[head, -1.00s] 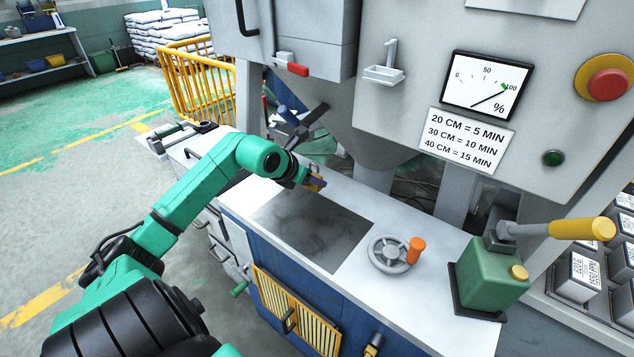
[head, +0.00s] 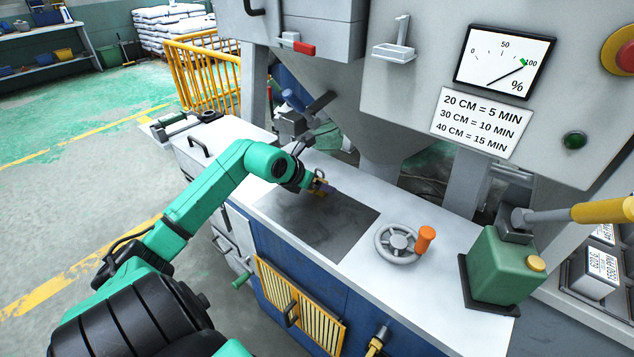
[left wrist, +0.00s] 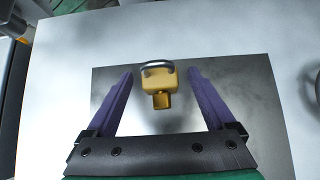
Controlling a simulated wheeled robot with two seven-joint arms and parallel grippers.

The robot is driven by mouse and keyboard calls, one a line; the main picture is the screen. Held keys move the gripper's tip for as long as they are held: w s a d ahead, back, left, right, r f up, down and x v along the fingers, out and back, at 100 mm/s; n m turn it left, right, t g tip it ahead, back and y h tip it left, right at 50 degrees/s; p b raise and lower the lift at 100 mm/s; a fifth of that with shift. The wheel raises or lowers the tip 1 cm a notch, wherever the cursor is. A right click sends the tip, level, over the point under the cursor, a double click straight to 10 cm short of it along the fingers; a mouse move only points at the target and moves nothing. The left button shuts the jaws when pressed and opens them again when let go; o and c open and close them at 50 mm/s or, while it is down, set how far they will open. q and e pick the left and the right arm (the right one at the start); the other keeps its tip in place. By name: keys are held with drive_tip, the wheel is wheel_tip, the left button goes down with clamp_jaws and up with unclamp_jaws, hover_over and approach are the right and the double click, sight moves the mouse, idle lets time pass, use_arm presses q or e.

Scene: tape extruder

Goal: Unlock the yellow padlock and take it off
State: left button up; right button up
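The yellow padlock (left wrist: 157,79) shows in the left wrist view near the far edge of a dark plate, its silver shackle pointing away from me. A small brass-coloured block, possibly a key, sticks out of its near end (left wrist: 161,100). My left gripper (left wrist: 160,76) is open, its purple fingers on either side of the padlock with a narrow gap at each side. In the head view my left gripper (head: 321,185) is over the far part of the plate; the padlock is small and partly hidden there. I cannot tell whether the shackle is locked. My right gripper is not in view.
The dark plate (head: 300,232) lies in the white worktop (head: 350,268). To its right are a grey handwheel (head: 383,247) with an orange knob and a green tank (head: 505,265) with a yellow-handled lever. A grey hopper (head: 385,130) stands behind the worktop.

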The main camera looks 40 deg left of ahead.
use_arm(q)
drive_tip(key=b+v, duration=0.1)
drive_tip(key=v, duration=1.3)
drive_tip(key=shift+s+r, duration=0.15)
drive_tip(key=shift+s, duration=0.05)
